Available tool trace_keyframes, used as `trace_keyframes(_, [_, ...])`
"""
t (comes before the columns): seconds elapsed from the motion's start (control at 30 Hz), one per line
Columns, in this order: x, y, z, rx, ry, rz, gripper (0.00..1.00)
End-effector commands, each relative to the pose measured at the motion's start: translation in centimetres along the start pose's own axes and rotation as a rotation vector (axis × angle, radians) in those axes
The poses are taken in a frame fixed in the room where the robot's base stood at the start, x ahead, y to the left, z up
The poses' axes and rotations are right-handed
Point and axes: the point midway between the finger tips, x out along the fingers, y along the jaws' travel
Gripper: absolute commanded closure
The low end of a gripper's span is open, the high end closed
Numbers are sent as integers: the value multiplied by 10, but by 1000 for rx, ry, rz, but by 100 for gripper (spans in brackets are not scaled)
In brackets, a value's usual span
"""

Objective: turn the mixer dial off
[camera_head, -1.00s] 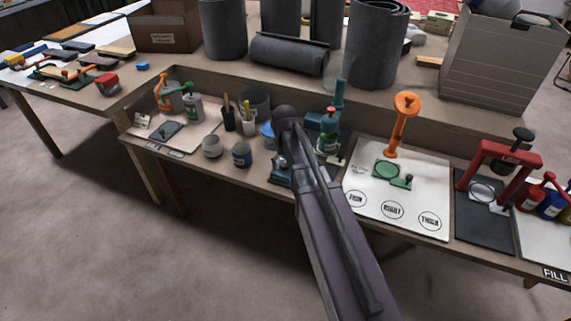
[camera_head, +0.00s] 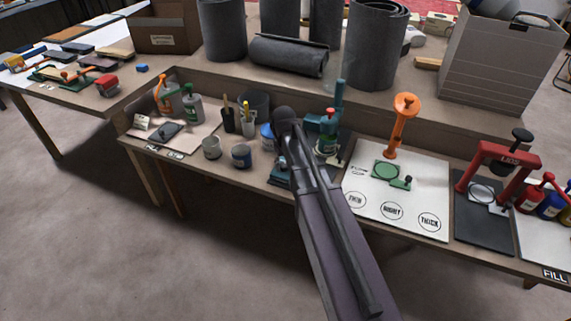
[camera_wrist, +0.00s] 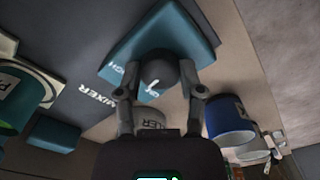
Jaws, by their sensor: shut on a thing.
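The teal mixer (camera_head: 338,100) stands on a dark mat on the bench, partly behind my arm in the head view. The dark round dial (camera_wrist: 154,75) is on this base and has a short white pointer mark, slanting toward the lower left of the wrist picture. My gripper (camera_wrist: 160,72) has a finger on each side of the dial and is shut on it. In the head view my arm hides the gripper and the dial.
A blue cup (camera_wrist: 228,122) is close to the right finger in the wrist view. A white mat (camera_head: 430,190) with an orange stand (camera_head: 402,128) lies right of my arm in the head view.

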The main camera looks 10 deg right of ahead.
Motion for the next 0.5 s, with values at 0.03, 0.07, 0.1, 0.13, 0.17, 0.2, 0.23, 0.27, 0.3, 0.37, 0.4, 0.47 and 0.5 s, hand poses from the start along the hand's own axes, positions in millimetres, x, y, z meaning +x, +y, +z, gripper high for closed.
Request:
trace_keyframes(0.03, [0, 0, 1, -25, -2, 0, 98])
trace_keyframes(0.07, [0, 0, 1, -43, -2, 0, 98])
trace_keyframes(0.1, [0, 0, 1, -69, -2, 0, 98])
trace_keyframes(0.13, [0, 0, 1, -90, -2, 0, 98])
trace_keyframes(0.17, [0, 0, 1, -112, -2, 0, 98])
trace_keyframes(0.2, [0, 0, 1, -143, -2, -1, 98])
trace_keyframes(0.23, [0, 0, 1, -167, -2, -1, 98])
trace_keyframes(0.27, [0, 0, 1, -193, -2, -1, 98])
trace_keyframes(0.3, [0, 0, 1, -227, -2, -1, 98])
trace_keyframes(0.37, [0, -1, 1, -282, -2, -1, 98])
trace_keyframes(0.4, [0, -1, 1, -318, -2, -2, 98])
trace_keyframes(0.47, [0, -1, 1, -374, -2, -2, 98])
trace_keyframes(0.5, [0, -1, 1, -411, -2, -2, 98])
